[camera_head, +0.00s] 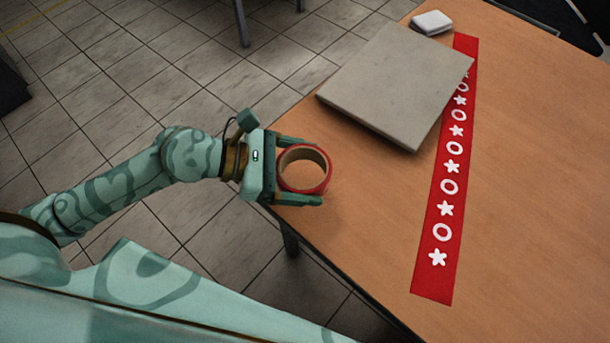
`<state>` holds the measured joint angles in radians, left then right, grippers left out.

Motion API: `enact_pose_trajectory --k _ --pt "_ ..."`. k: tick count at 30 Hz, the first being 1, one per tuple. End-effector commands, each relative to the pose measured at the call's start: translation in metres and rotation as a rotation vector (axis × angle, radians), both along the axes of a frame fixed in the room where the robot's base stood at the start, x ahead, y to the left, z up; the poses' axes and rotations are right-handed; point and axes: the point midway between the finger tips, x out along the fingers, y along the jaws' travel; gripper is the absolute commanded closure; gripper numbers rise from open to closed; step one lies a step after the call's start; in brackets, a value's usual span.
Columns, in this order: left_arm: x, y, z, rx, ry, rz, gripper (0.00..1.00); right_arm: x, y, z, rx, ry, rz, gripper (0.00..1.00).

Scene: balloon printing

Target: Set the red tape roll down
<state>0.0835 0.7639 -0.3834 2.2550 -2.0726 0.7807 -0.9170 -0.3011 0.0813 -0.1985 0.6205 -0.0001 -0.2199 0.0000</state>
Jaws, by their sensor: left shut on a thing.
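The red tape roll (325,181) has a brown cardboard core and sits at the left edge of the wooden table. My left gripper (312,170) comes in from the left, with one finger on the far side of the roll and one on the near side. It is shut on the roll. The roll's hole faces up. I cannot tell whether the roll touches the table top or is held a little above it. My right gripper is not in view.
A red strip (436,262) with white stars and rings lies along the wooden table (530,200). A grey flat slab (395,85) and a white small box (431,22) lie at the back. Table space between roll and strip is clear.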

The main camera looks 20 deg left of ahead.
Motion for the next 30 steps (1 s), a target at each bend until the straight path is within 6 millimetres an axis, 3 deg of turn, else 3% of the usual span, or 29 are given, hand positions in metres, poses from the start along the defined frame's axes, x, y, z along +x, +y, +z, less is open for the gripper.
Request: enact_pose_trajectory --k 1,4,15,16,18,30 --pt "0.0 -0.001 -0.015 -0.002 0.009 0.0 0.41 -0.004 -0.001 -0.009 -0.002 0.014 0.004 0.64" --pt "0.0 0.0 -0.034 -0.002 0.011 0.001 0.41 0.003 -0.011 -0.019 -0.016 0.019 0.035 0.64" --pt "0.0 0.0 -0.034 0.0 0.004 0.0 0.41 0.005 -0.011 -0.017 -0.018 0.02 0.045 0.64" --pt "0.0 0.0 -0.035 0.0 0.004 0.0 0.14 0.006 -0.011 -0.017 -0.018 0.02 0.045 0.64" --pt "0.0 0.0 -0.034 0.0 0.002 0.0 0.0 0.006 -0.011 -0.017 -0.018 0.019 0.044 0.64" --pt "0.0 0.0 -0.032 -0.001 0.001 -0.001 0.0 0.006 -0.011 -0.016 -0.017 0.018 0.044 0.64"
